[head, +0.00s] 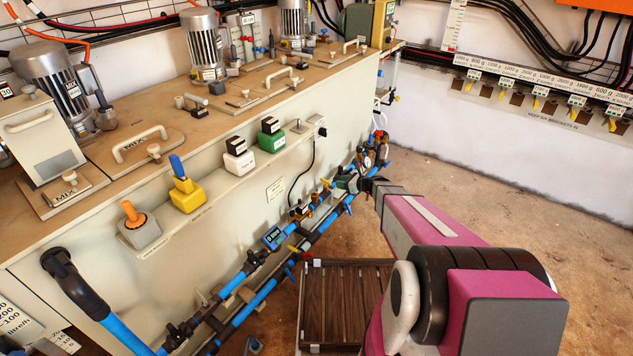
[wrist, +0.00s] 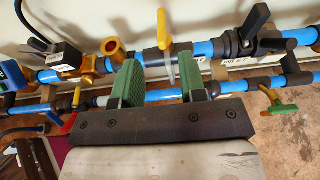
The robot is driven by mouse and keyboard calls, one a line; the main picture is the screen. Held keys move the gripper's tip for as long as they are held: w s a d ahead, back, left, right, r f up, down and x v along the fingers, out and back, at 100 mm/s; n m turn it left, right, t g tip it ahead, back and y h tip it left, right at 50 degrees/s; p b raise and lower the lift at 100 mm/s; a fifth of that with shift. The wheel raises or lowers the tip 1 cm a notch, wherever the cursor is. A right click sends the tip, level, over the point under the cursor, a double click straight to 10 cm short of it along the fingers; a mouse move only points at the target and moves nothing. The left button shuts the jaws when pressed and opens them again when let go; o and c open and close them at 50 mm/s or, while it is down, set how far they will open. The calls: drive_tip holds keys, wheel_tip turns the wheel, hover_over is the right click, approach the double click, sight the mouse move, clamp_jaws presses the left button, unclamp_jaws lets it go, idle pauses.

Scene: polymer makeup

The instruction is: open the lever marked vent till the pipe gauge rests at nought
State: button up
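My gripper (wrist: 165,85) is open, its two green-padded fingers apart, in front of the blue pipes in the wrist view. In the head view my gripper (head: 350,183) is at the pipework along the tank's foot. A yellow lever (wrist: 163,32) stands upright on the upper pipe, just beyond the gap between the fingers; I see no contact. A black lever (wrist: 257,20) is to its right, a green lever (wrist: 280,107) lower right. No vent marking is legible. A blue box with a display (head: 272,237), possibly the pipe gauge, sits on the pipes; its reading is too small.
Blue pipes (head: 262,290) run along the tank's front wall (head: 270,170). A brass fitting (wrist: 112,48) and a black box (wrist: 66,57) are left of the fingers. A slatted wooden platform (head: 342,305) stands below. The floor (head: 480,200) to the right is clear.

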sight(327, 181)
drive_tip(key=shift+h, duration=0.3)
drive_tip(key=x, duration=1)
drive_tip(key=shift+a+r, duration=0.1)
drive_tip(key=shift+a, duration=0.05)
clamp_jaws()
